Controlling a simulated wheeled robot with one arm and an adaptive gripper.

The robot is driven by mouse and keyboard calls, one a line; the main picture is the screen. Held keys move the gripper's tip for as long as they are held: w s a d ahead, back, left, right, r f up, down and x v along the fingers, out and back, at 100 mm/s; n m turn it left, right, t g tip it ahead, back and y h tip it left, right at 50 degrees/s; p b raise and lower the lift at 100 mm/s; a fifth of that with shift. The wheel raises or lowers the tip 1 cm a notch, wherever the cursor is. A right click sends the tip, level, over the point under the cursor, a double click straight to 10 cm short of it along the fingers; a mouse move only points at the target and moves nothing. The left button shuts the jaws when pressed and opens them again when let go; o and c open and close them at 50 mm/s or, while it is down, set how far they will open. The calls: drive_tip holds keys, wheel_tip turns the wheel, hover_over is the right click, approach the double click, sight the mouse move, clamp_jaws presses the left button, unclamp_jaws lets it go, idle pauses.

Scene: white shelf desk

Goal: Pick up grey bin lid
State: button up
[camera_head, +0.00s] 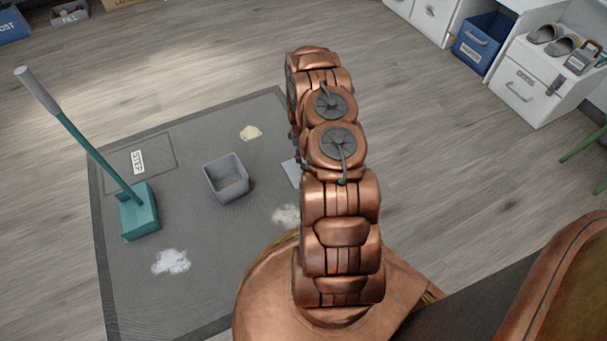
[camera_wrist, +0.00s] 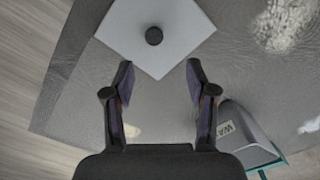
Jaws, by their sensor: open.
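The grey bin lid (camera_wrist: 185,30) is a flat, light grey square with a round dark knob (camera_wrist: 153,36) at its middle. It lies on the dark mat at the top of the wrist view. In the head view only a corner of the lid (camera_head: 291,172) shows beside my arm, which hides the rest. My gripper (camera_wrist: 159,72) is open and empty. Its fingertips are spread on either side below the knob in the wrist view, apart from it. The height between them and the lid is hard to tell. The head view does not show my gripper.
An open grey bin (camera_head: 227,190) stands on the dark mat (camera_head: 200,240), left of the lid. A teal dustpan (camera_head: 139,212) with a long handle stands farther left. Pale powder patches (camera_head: 171,262) lie on the mat. White drawers (camera_head: 528,85) and a blue bin (camera_head: 482,42) are at upper right.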

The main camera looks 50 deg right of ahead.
drive_tip(key=shift+d+f, duration=0.25)
drive_tip(key=shift+f, duration=0.75)
wheel_tip(320, 180, down, 2)
drive_tip(key=shift+f+b, duration=0.15)
drive_tip(key=shift+b, duration=0.4)
drive_tip(key=shift+d+f+b, duration=0.15)
drive_tip(key=shift+f+b, duration=0.6)
drive_tip(key=shift+f, duration=0.55)
drive_tip(key=shift+d+f+b, duration=0.1)
drive_tip(key=shift+f+b, duration=0.6)
drive_tip(key=shift+f, duration=0.6)
clamp_jaws()
